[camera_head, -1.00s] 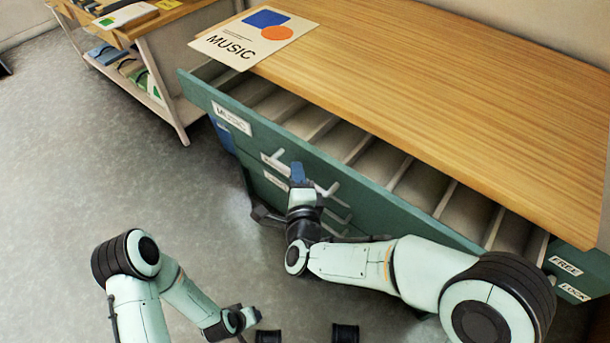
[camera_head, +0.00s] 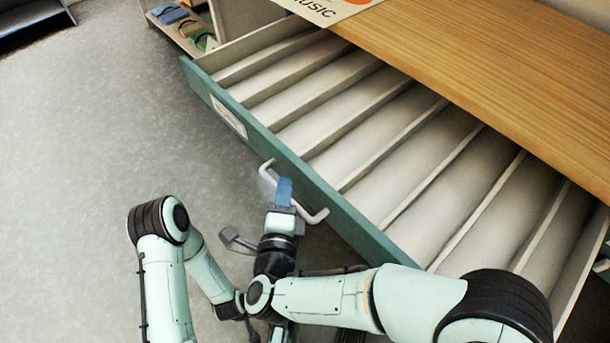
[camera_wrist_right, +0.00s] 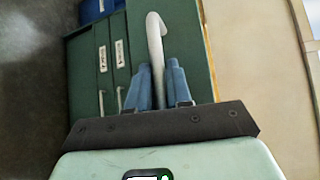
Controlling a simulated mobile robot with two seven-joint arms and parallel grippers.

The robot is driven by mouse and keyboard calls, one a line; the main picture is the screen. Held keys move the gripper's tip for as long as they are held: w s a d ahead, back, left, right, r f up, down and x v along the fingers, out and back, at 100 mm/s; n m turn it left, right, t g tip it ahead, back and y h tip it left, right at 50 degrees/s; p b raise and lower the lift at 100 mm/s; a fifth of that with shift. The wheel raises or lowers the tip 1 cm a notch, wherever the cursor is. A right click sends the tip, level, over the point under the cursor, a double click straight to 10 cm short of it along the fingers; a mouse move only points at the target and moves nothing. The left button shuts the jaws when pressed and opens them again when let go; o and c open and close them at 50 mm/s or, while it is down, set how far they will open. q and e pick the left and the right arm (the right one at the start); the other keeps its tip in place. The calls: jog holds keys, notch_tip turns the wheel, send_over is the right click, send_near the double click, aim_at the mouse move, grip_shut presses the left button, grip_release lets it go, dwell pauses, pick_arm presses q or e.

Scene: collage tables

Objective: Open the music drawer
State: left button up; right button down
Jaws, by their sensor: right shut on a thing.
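The music drawer (camera_head: 349,225) stands well out from the cabinet in the head view, showing several pale divided compartments that look empty. Its green front carries a label (camera_head: 229,116), too small to read now, and a white bar handle (camera_head: 309,214). My right gripper (camera_head: 284,190) is at the handle with its blue fingers shut on it. In the right wrist view the handle (camera_wrist_right: 155,45) runs up between the two blue fingers (camera_wrist_right: 160,88). My left arm shows at the lower left of the head view, but I cannot make out its fingers.
A wooden top (camera_head: 500,75) covers the cabinet, with a MUSIC sheet (camera_head: 325,8) at its far edge. A shelf unit (camera_head: 190,22) stands at the upper left. The grey floor (camera_head: 90,180) to the left is clear. Lower labelled drawer fronts (camera_wrist_right: 112,70) show in the wrist view.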

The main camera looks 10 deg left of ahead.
pick_arm(q)
jog(key=shift+s+f, duration=0.1)
pick_arm(e)
jog(key=shift+s+a, duration=0.6)
jog(key=shift+s, duration=0.2)
jog(key=shift+s+a, duration=0.55)
jog(key=shift+s, duration=0.2)
jog(key=c, duration=1.2)
grip_release()
jog(key=shift+o, duration=0.2)
pick_arm(q)
jog(key=shift+t, duration=0.6)
jog(key=w+r, duration=0.1)
jog(key=w+r+p, duration=0.1)
jog(key=w+r, duration=0.1)
jog(key=shift+w+d+r+p, duration=0.1)
jog(key=shift+w+d+p, duration=0.2)
jog(key=shift+w+p, duration=0.05)
pick_arm(e)
jog(key=v, duration=1.3)
jog(key=shift+s, duration=0.15)
